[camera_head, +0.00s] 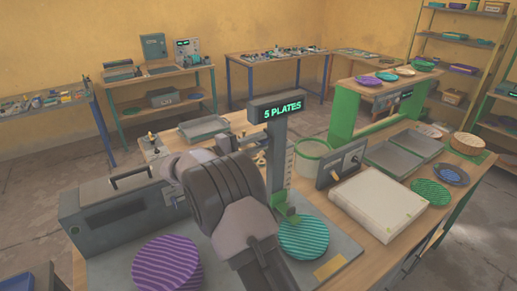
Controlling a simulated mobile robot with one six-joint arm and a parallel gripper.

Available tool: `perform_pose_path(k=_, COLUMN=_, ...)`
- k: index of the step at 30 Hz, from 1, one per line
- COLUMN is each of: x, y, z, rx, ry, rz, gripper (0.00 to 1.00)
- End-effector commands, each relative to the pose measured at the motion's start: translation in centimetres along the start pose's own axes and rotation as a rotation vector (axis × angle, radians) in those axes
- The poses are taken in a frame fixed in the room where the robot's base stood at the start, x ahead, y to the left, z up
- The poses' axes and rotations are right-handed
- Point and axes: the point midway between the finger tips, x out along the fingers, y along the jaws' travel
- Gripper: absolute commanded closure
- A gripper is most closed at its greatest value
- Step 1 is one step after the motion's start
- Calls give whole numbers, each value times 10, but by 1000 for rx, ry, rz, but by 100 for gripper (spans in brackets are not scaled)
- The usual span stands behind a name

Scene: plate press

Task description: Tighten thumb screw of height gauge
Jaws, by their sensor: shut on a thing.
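An upright grey post (277,155) stands near the middle of the bench, with a row of small marks down its side. It carries a dark display (283,112) reading "5 PLATES" in green. A green piece (288,212) is at its foot, just above a ridged teal plate (304,238). I cannot make out a thumb screw; my arm covers the area left of the post. My arm rises from the bottom edge and bends in front of the post.
A ridged purple plate (167,264) lies at the front left beside a grey box with a handle (125,209). A cream box (378,205), a green-rimmed bin (313,150), grey trays (404,156) and a green plate (431,192) occupy the right side. Shelves and benches line the walls.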

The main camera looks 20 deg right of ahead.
Motion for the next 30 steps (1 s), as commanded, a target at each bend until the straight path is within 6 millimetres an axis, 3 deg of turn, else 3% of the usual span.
perform_pose_path(k=12, x=0, y=-2, z=0, rx=179, ry=0, rz=-1, gripper=100)
perform_pose_path(k=29, x=0, y=-1, z=0, rx=207, ry=-1, rz=-1, gripper=100)
perform_pose_path(k=30, x=0, y=-1, z=0, rx=207, ry=-1, rz=-1, gripper=76)
